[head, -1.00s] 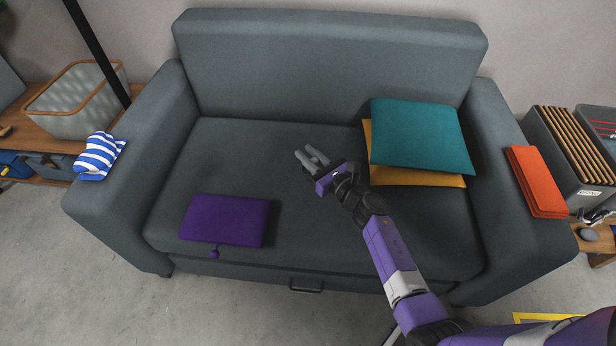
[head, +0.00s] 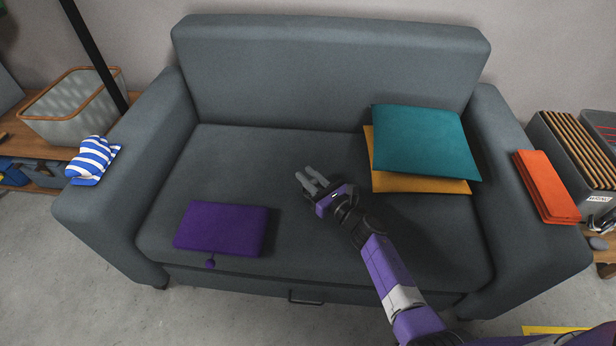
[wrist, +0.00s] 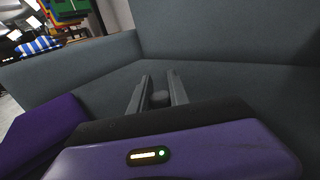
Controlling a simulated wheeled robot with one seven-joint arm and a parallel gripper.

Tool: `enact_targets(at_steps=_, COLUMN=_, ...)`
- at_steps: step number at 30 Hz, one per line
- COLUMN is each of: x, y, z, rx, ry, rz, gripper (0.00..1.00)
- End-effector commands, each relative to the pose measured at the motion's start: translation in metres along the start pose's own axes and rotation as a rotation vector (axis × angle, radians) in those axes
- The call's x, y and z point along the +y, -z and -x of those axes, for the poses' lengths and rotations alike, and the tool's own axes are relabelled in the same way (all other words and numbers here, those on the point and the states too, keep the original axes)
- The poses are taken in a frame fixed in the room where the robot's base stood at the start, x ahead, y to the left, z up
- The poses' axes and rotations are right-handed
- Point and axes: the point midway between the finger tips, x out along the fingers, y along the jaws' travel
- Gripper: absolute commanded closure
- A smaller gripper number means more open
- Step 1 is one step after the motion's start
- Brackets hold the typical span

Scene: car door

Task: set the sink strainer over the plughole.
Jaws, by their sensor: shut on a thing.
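My gripper (head: 312,180) is over the middle of the sofa seat, its fingers pointing toward the back left. In the wrist view the two fingers (wrist: 158,92) stand a little apart, with a small dark rounded thing (wrist: 160,98) between them. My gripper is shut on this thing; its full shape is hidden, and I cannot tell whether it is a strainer. No sink or plughole shows in either view.
The grey sofa (head: 330,70) fills the scene. A purple cushion (head: 222,228) lies left of my gripper, teal (head: 425,142) and yellow (head: 420,184) cushions right. A striped cloth (head: 92,160) and an orange folded cloth (head: 546,186) lie on the armrests.

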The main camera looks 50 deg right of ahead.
Motion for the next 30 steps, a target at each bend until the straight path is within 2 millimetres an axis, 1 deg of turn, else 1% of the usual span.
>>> enact_targets(at_steps=1, x=0.000, y=0.001, z=0.000, rx=0.000, ry=0.000, rz=0.000, gripper=0.74)
enact_targets(at_steps=3, x=0.000, y=0.001, z=0.000, rx=0.000, ry=0.000, rz=0.000, gripper=0.60)
enact_targets(at_steps=4, x=0.000, y=0.001, z=0.000, rx=0.000, ry=0.000, rz=0.000, gripper=0.56)
enact_targets(at_steps=13, x=0.000, y=0.000, z=0.000, rx=0.000, ry=0.000, rz=0.000, gripper=0.56)
enact_targets(at_steps=17, x=0.000, y=-0.004, z=0.001, rx=0.001, ry=0.000, rz=-0.001, gripper=0.56)
enact_targets(at_steps=20, x=0.000, y=-0.002, z=0.017, rx=0.002, ry=0.001, rz=-0.002, gripper=0.56)
enact_targets(at_steps=30, x=0.000, y=-0.002, z=0.086, rx=0.003, ry=0.001, rz=-0.002, gripper=0.56)
